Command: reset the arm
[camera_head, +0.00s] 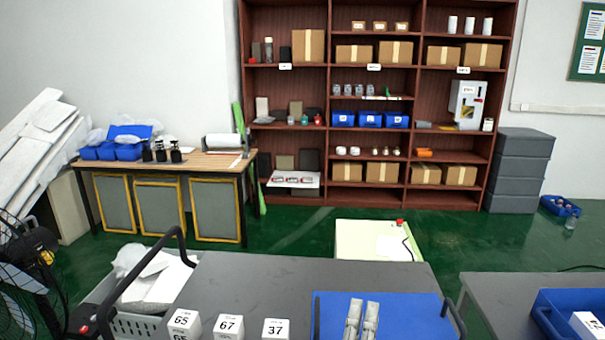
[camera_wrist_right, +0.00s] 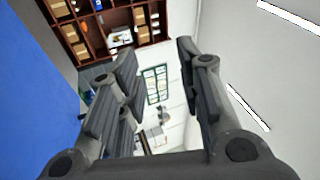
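My right gripper (camera_head: 362,308) shows at the bottom of the head view, over the blue board (camera_head: 410,310) on the grey table. Only its light grey front parts are visible there. In the right wrist view, its dark fingers (camera_wrist_right: 160,82) are spread apart with nothing between them, so it is open and empty. The blue surface fills the left side of that view, and the shelf appears tilted at its top left. My left gripper is not in view.
Numbered white boxes (camera_head: 228,326) stand at the grey table's (camera_head: 250,280) front edge. A grey basket (camera_head: 135,322) is at left, and a blue bin (camera_head: 545,318) is on the right table. Behind are a green-floored gap, a low pale-topped unit (camera_head: 350,240) and a stocked shelf (camera_head: 334,80).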

